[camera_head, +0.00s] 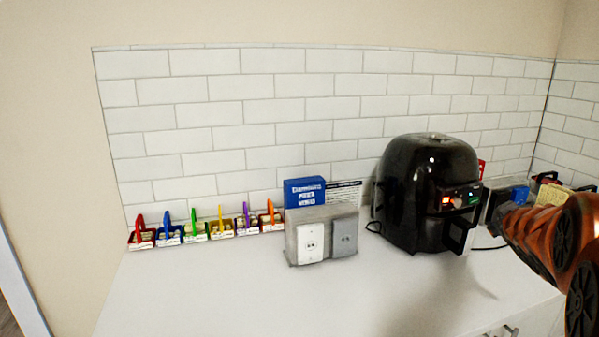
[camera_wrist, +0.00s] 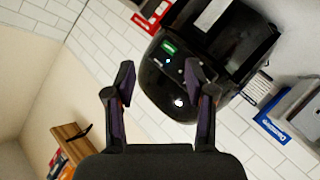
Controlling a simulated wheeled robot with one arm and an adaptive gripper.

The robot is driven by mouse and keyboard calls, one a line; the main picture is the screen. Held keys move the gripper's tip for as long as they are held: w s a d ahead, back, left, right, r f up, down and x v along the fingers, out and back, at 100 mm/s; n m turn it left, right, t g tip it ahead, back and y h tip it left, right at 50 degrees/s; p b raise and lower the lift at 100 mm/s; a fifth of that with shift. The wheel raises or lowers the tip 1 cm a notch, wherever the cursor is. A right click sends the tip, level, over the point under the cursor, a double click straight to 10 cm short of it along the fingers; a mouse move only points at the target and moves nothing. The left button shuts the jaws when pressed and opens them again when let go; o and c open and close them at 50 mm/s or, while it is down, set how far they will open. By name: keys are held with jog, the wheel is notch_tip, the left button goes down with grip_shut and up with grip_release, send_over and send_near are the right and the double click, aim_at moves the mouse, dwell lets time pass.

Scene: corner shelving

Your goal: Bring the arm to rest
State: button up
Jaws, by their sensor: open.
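My arm, orange and black, reaches in from the right edge in the head view, in front of the right end of the counter. My gripper (camera_wrist: 160,90) shows in the wrist view with its two dark fingers spread apart and nothing between them. The black air fryer (camera_wrist: 185,85) lies beyond the fingertips, and the picture there is tilted. In the head view the gripper's tips cannot be made out clearly against the things at the right.
The black air fryer (camera_head: 425,190) stands on the white counter (camera_head: 220,295). A grey outlet box (camera_head: 309,244) and a blue box (camera_head: 304,191) stand left of it. Several small coloured baskets (camera_head: 195,232) line the wall. The counter's front left is clear.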

jog(key=s+a+f+m+g+y+p, duration=0.1)
jog(key=s+a+f+g, duration=0.3)
jog(key=s+a, duration=0.6)
jog(key=s+a+f+m+g+y+p, duration=0.1)
jog(key=s+a+f+g, duration=0.4)
jog(key=s+a, duration=0.5)
jog(key=s+a+f+m+g+y+p, duration=0.1)
jog(key=s+a+f+g+y, duration=0.3)
jog(key=s+a, duration=0.6)
jog(key=s+p, duration=0.1)
jog(key=s, duration=0.4)
jog(key=shift+s+a+f+g+y, duration=0.15)
jog(key=shift+a+f+g+y, duration=0.15)
jog(key=shift+a+f+g, duration=0.1)
jog(key=shift+d, duration=0.2)
